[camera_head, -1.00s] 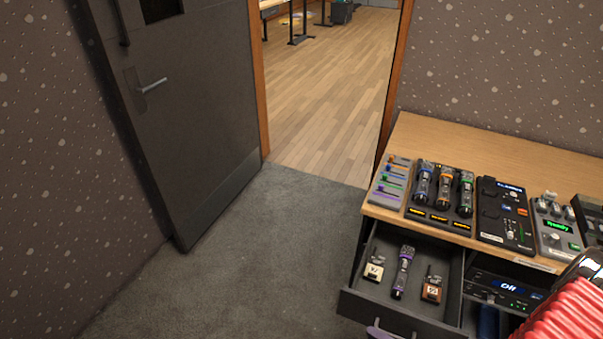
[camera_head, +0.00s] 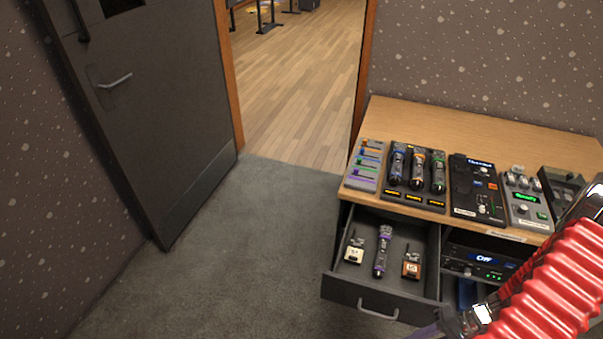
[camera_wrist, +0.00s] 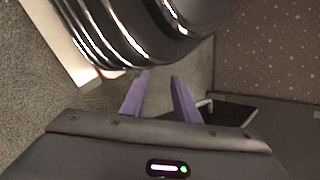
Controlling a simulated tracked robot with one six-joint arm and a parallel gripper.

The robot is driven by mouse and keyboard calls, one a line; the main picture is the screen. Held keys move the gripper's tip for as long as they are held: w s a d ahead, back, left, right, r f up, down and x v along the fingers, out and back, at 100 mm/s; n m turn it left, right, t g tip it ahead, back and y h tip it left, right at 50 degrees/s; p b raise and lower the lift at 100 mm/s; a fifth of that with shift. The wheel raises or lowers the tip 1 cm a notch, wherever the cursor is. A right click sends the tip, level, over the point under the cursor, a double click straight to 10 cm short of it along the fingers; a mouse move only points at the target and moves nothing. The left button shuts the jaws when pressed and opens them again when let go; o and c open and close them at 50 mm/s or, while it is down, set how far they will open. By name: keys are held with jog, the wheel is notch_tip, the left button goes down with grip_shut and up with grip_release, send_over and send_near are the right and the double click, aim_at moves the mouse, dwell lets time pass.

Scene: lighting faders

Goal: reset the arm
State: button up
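My arm, with a red ribbed sleeve, reaches in from the lower right in the head view. My gripper (camera_wrist: 160,78) has two purple fingers, which stand apart with nothing between them in the wrist view. In the head view only part of it shows at the bottom edge, just right of the drawer handle (camera_head: 378,311) and apart from it. The drawer (camera_head: 340,285) under the desk is pulled open. It holds a purple-banded microphone (camera_head: 382,252) between a cream-fronted pack (camera_head: 354,252) and a brown-fronted pack (camera_head: 411,265).
On the desk (camera_head: 470,125) stand a fader panel with coloured sliders (camera_head: 367,166), a rack of several microphones (camera_head: 417,172), a black console (camera_head: 476,190) and a grey unit reading "Ready" (camera_head: 526,198). A device (camera_head: 486,262) reads "Off" below. Carpet left of the drawer is clear.

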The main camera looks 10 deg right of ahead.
jog(key=w+a+r+n+h, duration=0.25)
jog(key=w+r, duration=0.25)
jog(key=r, duration=0.6)
jog(key=w+a+r+n+h, duration=0.1)
jog(key=w+r+h, duration=0.3)
jog(key=r, duration=0.8)
jog(key=s+a+r+n+t+h, duration=0.1)
jog(key=a+r+t, duration=0.1)
jog(key=a+r, duration=0.5)
jog(key=s+a+r+n+t+h, duration=0.1)
jog(key=s+a+r+t, duration=0.1)
jog(key=a+r, duration=0.6)
notch_tip(320, 180, up, 6)
jog(key=shift+s+f+t, duration=0.1)
jog(key=shift+s+t, duration=0.1)
jog(key=shift+t, duration=0.5)
dwell(0.5)
